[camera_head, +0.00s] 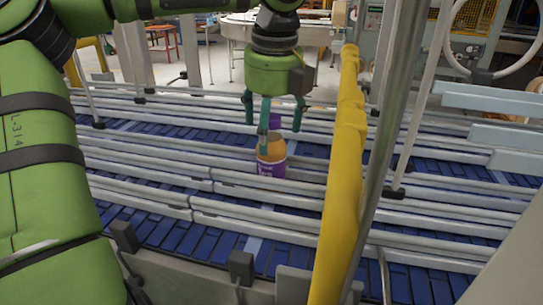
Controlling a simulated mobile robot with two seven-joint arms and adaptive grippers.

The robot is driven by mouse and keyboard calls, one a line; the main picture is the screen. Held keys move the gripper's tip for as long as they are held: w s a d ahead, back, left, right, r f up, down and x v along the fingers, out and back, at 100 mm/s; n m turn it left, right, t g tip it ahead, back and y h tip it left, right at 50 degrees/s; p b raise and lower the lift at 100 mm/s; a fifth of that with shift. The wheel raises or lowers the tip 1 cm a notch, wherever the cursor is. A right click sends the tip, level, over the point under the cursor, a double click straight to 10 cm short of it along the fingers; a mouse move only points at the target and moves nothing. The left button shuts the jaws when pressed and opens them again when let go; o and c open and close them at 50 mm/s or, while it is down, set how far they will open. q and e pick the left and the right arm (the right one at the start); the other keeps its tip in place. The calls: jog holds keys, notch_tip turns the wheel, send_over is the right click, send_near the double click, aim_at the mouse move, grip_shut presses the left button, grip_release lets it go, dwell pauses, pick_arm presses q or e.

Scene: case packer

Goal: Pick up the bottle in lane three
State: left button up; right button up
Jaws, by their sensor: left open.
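An orange bottle (270,155) with a purple cap and a purple-and-white label stands upright in a conveyor lane between grey guide rails. My left gripper (275,122) points down from above, with its teal fingers spread. One finger hangs in front of the bottle's upper part and overlaps its cap; the other is to the right of the cap. I cannot tell whether the fingers touch the bottle. The bottle's base is partly hidden by the rails. My right gripper is not in view.
Several blue conveyor lanes (176,233) run across the view, divided by grey guide rails (262,216). A yellow padded post (342,170) and a grey pole (387,130) stand upright to the right of the bottle. A machine with a yellow mesh panel is at the back right.

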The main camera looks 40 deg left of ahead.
aim_at(273, 165)
pick_arm(q)
jog(key=f, duration=0.3)
jog(key=shift+w+a+p, duration=0.25)
jog(key=shift+w+p, duration=0.05)
jog(key=shift+w, duration=0.05)
jog(key=shift+w+f, duration=0.1)
jog(key=shift+c, duration=1.3)
jog(key=shift+s+d, duration=0.1)
jog(key=shift+s, duration=0.1)
jog(key=c, duration=1.2)
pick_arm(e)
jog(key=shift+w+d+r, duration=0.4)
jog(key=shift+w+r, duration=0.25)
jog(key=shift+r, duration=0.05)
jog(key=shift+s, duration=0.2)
